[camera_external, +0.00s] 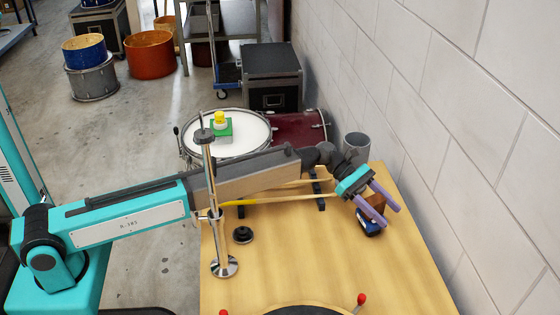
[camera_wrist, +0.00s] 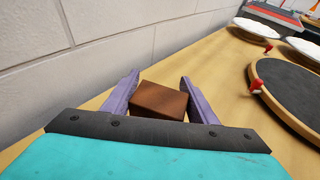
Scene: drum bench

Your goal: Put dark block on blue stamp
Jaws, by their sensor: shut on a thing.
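The dark block (camera_external: 375,202) is brown and box-shaped. My gripper (camera_external: 384,219) has its two purple fingers on either side of it, shut on it, at the right side of the wooden bench. In the wrist view the block (camera_wrist: 160,98) sits between the fingers of my gripper (camera_wrist: 159,80). The blue stamp (camera_external: 369,224), dark blue with a lighter patch, shows just below the block and is partly covered by a finger. I cannot tell whether block and stamp touch. The stamp is not visible in the wrist view.
A yellow stick (camera_external: 270,200) lies across dark supports. A chrome stand (camera_external: 224,267), a black knob (camera_external: 243,234) and a round dark pad (camera_external: 305,310) are on the bench. The front right is clear.

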